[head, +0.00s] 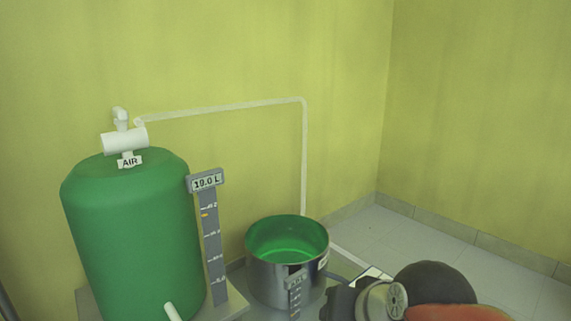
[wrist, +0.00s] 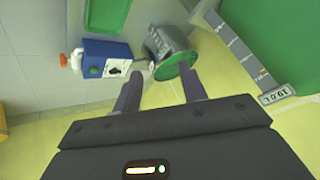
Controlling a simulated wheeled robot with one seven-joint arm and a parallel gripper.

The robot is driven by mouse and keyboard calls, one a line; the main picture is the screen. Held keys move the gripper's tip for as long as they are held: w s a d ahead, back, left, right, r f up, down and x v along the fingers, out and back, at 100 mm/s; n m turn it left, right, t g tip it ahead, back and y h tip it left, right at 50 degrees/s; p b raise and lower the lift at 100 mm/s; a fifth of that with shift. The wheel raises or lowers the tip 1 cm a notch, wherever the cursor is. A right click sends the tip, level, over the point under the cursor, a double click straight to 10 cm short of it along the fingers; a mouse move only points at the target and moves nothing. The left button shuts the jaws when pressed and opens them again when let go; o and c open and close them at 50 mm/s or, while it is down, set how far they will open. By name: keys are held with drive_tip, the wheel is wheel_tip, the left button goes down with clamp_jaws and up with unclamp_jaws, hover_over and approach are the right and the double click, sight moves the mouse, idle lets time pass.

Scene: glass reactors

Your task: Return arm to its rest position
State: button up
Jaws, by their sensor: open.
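My gripper (wrist: 159,74) shows in the wrist view with its two dark fingers apart and nothing between them. Beyond the fingertips are a metal pot (wrist: 168,42) and a blue and white box with a dark knob (wrist: 105,58). I cannot tell that the fingers touch either. In the head view, part of my arm shows at the bottom right, beside the pot; the gripper's fingers cannot be made out there.
A large green tank (head: 130,230) with a white valve marked AIR (head: 125,140) stands left. A grey level gauge (head: 212,240) stands beside it. The steel pot (head: 275,285) holds green liquid under a white pipe (head: 303,160). Floor (head: 430,240) is clear behind my arm.

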drive_tip(key=s+d+f+n+g+h+p, duration=0.1)
drive_tip(key=s+d+f+n+g+h, duration=0.2)
drive_tip(key=s+d, duration=0.35)
wheel_tip(320, 180, up, 11)
drive_tip(key=m+t+p, duration=0.1)
drive_tip(key=p, duration=1.1)
drive_tip(key=shift+w+a+p, duration=0.15)
drive_tip(key=shift+w+p, duration=0.1)
drive_tip(key=shift+p, duration=0.1)
drive_tip(key=shift+r, duration=0.1)
